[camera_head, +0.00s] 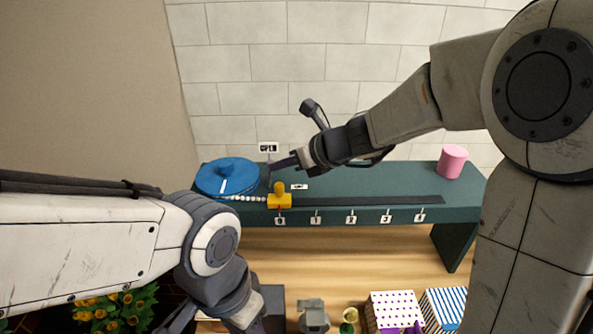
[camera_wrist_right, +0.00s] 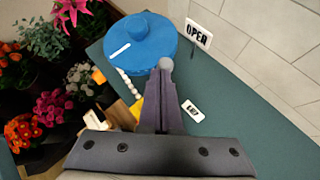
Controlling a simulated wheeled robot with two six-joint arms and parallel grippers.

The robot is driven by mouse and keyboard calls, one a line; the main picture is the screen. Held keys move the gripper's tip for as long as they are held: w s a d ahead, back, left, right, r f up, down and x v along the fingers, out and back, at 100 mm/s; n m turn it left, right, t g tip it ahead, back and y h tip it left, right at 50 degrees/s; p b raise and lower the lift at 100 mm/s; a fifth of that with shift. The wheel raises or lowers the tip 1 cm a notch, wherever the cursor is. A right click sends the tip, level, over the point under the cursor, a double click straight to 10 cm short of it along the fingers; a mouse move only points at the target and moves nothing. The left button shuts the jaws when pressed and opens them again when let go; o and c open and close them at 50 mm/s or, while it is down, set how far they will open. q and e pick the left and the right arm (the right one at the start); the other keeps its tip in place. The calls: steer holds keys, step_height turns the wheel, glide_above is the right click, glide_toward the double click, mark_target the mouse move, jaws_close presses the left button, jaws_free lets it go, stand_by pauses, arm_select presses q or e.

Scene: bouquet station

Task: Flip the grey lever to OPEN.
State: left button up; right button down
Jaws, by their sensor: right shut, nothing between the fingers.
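The grey lever's round knob (camera_wrist_right: 166,63) shows in the wrist view right at my right fingertips; I cannot tell if they touch. Its shaft is hidden there by the fingers. The white OPEN sign (camera_head: 268,148) stands at the back edge of the green bench, and it also shows in the wrist view (camera_wrist_right: 199,34). My right gripper (camera_head: 273,165) reaches in from the right, shut and empty, with its tips (camera_wrist_right: 163,74) close to the knob. My left arm comes in low at the left; its gripper (camera_head: 178,321) is partly cut off by the bottom edge.
A blue round dial (camera_head: 228,177) with a white mark sits left of the lever. A yellow slider (camera_head: 279,198) stands on a dark numbered track (camera_head: 370,200). A small label (camera_head: 299,187) lies nearby. A pink cylinder (camera_head: 452,161) stands at the right. Flowers and patterned boxes are below.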

arm_select(q)
steer(key=shift+r, duration=0.1)
arm_select(e)
steer(key=shift+a+r, duration=0.1)
arm_select(q)
steer(key=shift+r+p, duration=0.65)
steer(key=shift+p, duration=0.1)
arm_select(e)
steer(key=shift+r, duration=0.7)
arm_select(q)
steer(key=shift+s+d+r, duration=0.15)
steer(key=shift+s+d, duration=0.25)
arm_select(e)
steer(key=s+a+v, duration=0.1)
steer(key=v, duration=1.2)
steer(key=shift+a+r, duration=0.3)
steer(key=shift+a, duration=0.05)
